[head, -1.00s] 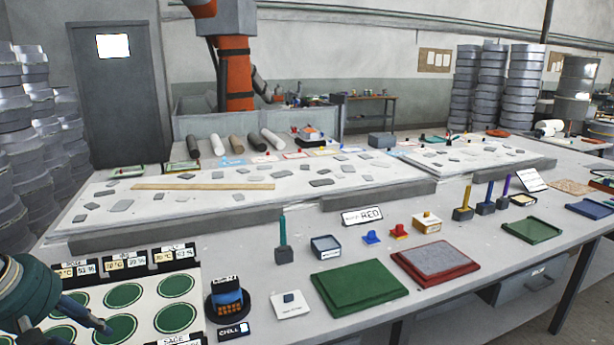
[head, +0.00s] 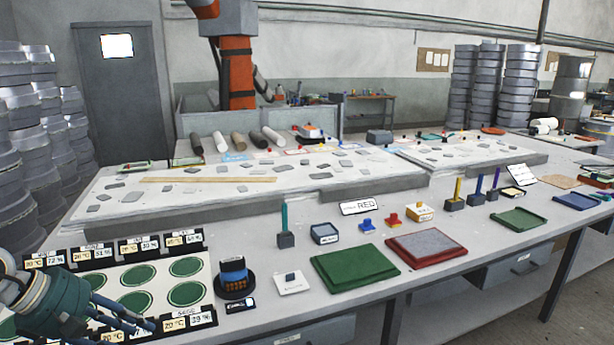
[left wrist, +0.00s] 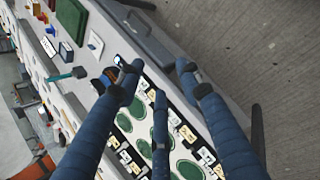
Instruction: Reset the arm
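My left gripper (head: 132,315) is at the lower left of the head view, over the near edge of a white panel with green circles (head: 136,302). In the left wrist view its blue fingers (left wrist: 158,70) are spread apart with nothing between them, so it is open and empty. The panel (left wrist: 150,128) shows below and between the fingers there. My right gripper is in neither view.
Beside the panel is a round dark device (head: 235,280) with a blue and orange top. A green tray (head: 353,275) and a red-rimmed tray (head: 427,258) lie to the right. Grey floor (left wrist: 250,50) is beyond the table edge.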

